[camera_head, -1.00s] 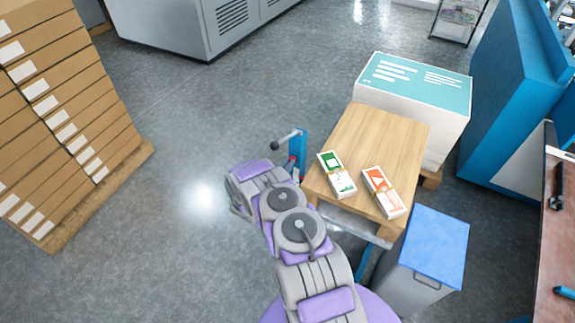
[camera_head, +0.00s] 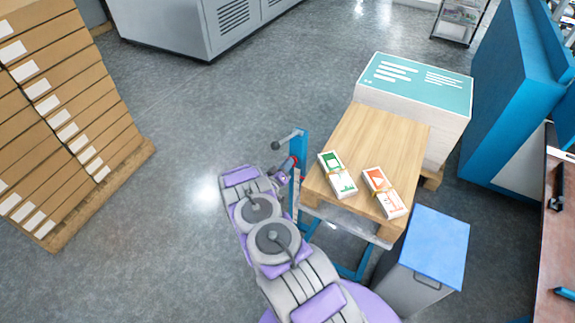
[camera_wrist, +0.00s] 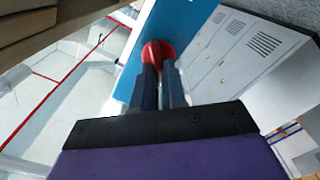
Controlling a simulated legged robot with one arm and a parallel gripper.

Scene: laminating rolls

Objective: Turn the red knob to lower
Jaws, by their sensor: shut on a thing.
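The red knob (camera_wrist: 158,49) sits against the blue post (camera_wrist: 190,18) in the wrist view. Both fingers of my gripper (camera_wrist: 162,80) close around the knob's near side, and its rounded red top shows beyond the fingertips. In the head view, a small part of the red knob (camera_head: 294,160) shows on the side of the blue post (camera_head: 299,150). My gripper (camera_head: 285,170) reaches it from the left and is small there. The knob's turning angle cannot be told.
A wooden tabletop (camera_head: 375,140) on a blue frame carries green and orange banded stacks. A dark-knobbed crank handle (camera_head: 284,141) sticks out left of the post. A blue-topped bin (camera_head: 437,245) stands at the right. The floor at left is clear up to stacked boxes (camera_head: 65,100).

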